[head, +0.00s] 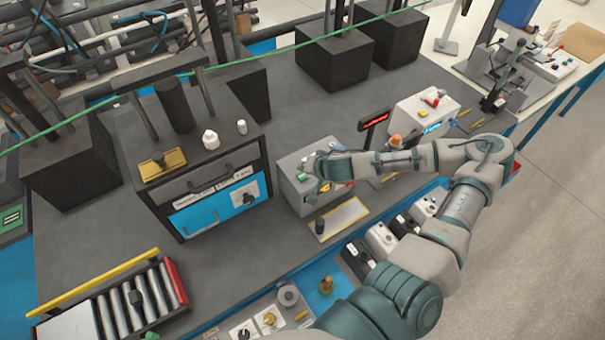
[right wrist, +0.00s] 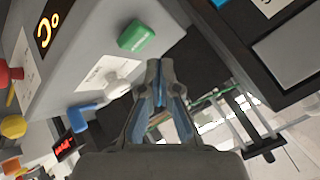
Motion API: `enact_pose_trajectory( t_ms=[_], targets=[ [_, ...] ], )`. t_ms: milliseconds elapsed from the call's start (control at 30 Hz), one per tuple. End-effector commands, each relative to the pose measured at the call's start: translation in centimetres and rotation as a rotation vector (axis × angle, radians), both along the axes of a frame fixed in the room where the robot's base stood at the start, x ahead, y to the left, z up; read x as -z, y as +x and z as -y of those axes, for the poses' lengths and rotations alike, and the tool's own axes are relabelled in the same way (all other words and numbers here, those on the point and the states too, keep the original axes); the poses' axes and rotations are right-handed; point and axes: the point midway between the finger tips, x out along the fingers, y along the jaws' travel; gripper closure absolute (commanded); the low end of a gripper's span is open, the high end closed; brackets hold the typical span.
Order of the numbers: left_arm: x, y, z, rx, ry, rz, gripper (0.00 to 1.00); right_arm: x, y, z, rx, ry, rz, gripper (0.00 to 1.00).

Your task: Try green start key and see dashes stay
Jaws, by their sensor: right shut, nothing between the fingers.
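The green start key (right wrist: 136,36) sits on the face of a grey box (right wrist: 85,50) in the right wrist view. In the head view the grey box (head: 289,163) stands mid-table and the green key (head: 302,176) shows small at its edge. My right gripper (right wrist: 160,70) is shut and empty, its fingertips just below the green key in the picture; whether they touch it I cannot tell. In the head view my right gripper (head: 316,187) is at the box front, partly covering it. A dark display (head: 374,121) shows red marks, too small to read. My left gripper is not in view.
The grey box also carries a blue lever (right wrist: 82,116), a red knob (right wrist: 8,75), a yellow knob (right wrist: 13,127) and lit orange characters (right wrist: 44,30). A black cabinet with a blue front (head: 218,207) stands left of it. A roller tray (head: 125,300) is at front left.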

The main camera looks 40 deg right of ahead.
Motion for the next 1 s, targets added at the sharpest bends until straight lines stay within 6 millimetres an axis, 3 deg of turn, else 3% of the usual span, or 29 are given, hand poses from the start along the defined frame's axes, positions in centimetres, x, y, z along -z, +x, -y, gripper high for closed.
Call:
enact_pose_trajectory(
  t_ms=[367, 1000],
  targets=[
    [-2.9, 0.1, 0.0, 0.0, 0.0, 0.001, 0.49, -4.0, 0.0, 0.0, 0.0, 0.002, 0.001, 1.0],
    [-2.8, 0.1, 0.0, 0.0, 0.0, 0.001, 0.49, -4.0, 0.0, 0.0, -0.001, 0.0, 0.001, 1.0]
  ],
)
